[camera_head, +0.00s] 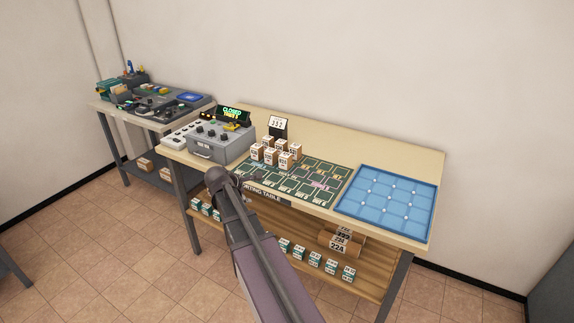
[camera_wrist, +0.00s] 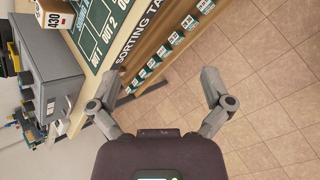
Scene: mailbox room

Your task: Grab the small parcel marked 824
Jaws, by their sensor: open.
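Several small parcels (camera_head: 274,153), brown with white tops and labels, stand in a cluster on the sorting table (camera_head: 405,163) in the head view. Their numbers are too small to read there, so I cannot tell which is 824. One small parcel marked 430 (camera_wrist: 54,16) shows at the top left of the wrist view. My gripper (camera_wrist: 160,76) is open and empty, its fingers spread in front of the table's front edge and over the floor. In the head view my arm reaches up toward the table's front edge; the gripper itself is not clear there.
A grey control box (camera_head: 217,139) stands left of the parcels. A green sorting mat (camera_head: 318,180) and a blue gridded tray (camera_head: 387,203) lie to the right. The lower shelf (camera_head: 310,270) holds small boxes and larger brown parcels. A second table (camera_head: 107,107) with equipment stands left.

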